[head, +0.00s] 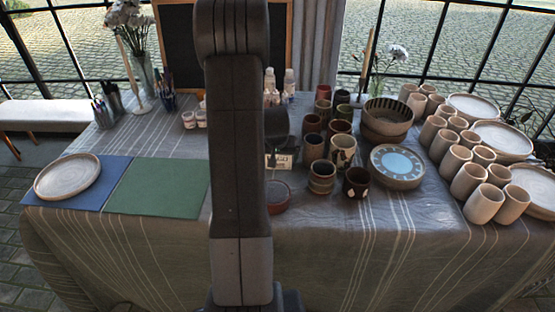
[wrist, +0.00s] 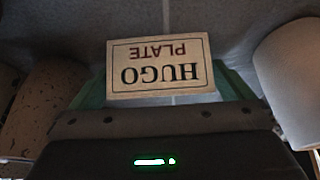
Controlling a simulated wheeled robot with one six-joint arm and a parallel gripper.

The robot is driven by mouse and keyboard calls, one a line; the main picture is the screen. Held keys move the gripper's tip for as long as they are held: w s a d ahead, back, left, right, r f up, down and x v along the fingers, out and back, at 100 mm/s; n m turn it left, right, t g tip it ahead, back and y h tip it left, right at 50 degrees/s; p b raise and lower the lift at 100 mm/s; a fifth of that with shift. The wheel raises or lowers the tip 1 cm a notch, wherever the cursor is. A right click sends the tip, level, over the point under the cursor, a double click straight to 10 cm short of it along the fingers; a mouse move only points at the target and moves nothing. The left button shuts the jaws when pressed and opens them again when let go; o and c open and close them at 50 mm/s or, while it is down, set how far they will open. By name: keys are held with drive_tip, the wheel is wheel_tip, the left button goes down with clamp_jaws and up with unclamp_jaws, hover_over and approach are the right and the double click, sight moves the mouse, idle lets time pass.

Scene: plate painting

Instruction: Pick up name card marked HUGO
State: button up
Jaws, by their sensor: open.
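The name card (wrist: 160,67) reads HUGO with PLATE under it, upside down in the wrist view. It is a pale card with a dark border line. My gripper (wrist: 163,88) is open, with a green fingertip on each side of the card's near edge. I cannot tell whether the fingers touch it. In the head view a small pale card (head: 279,161) shows just right of my arm, below the dark end of my gripper; its left part is hidden.
Cups stand close on both sides of the card: a speckled one (wrist: 38,112) left and a pale one (wrist: 291,80) right. In the head view, a red-brown dish (head: 277,196) is in front and several cups are to the right. A green mat (head: 160,188) lies left.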

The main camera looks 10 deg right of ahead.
drive_tip(key=shift+c, duration=0.2)
drive_tip(key=c, duration=0.7)
